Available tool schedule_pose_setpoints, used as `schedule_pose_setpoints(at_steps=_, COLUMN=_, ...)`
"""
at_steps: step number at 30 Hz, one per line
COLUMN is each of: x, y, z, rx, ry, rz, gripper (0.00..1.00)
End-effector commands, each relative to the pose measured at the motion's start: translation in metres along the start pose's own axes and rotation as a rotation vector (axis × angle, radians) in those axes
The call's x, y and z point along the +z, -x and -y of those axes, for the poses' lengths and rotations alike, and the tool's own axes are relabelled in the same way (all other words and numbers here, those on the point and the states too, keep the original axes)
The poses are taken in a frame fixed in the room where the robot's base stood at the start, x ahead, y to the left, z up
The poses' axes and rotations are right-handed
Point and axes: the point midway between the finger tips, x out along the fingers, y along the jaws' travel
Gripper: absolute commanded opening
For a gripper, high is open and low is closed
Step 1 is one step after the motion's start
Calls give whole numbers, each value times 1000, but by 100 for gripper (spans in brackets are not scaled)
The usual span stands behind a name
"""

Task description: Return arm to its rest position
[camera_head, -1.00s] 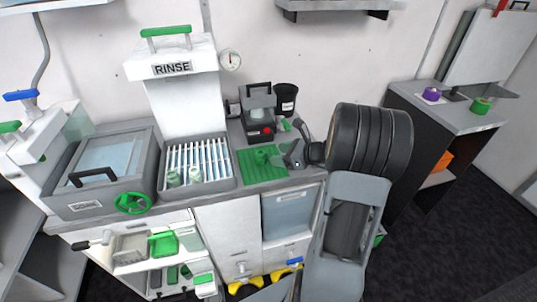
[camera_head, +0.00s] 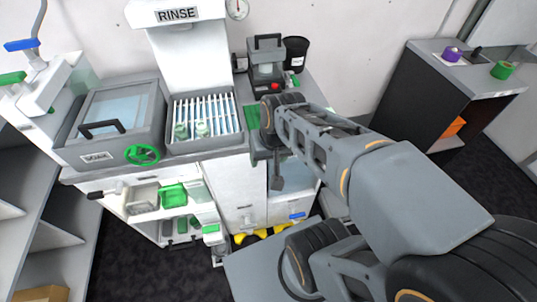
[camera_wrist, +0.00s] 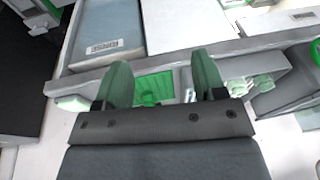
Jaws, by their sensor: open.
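My arm reaches in from the lower right of the head view and is bent, with its wrist over the counter's front edge. My gripper (camera_head: 274,172) hangs below the wrist there, partly hidden by the arm's links. In the wrist view my gripper (camera_wrist: 160,74) shows two green fingers spread apart. Nothing is held between them. The green mat (camera_wrist: 168,84) shows beyond the fingers, with a small green part on it. In the head view the green mat (camera_head: 253,116) is mostly covered by my wrist.
A slatted rack (camera_head: 215,115) with small jars sits left of my wrist, under the RINSE unit (camera_head: 185,50). A lidded grey basin (camera_head: 115,115) is further left. A side counter (camera_head: 455,75) is at right.

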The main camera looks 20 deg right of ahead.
Motion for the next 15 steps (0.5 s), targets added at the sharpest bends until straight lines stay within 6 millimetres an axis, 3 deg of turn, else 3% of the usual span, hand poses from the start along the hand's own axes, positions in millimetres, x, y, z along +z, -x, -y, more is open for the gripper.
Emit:
schedule_pose_setpoints(at_steps=4, x=4, y=5, z=1, rx=56, ry=162, rz=-50, gripper=64)
schedule_pose_setpoints(at_steps=13, x=4, y=6, z=1, rx=66, ry=185, rz=-56, gripper=64)
schedule_pose_setpoints(at_steps=15, x=2, y=14, z=2, rx=65, ry=185, rz=-59, gripper=64)
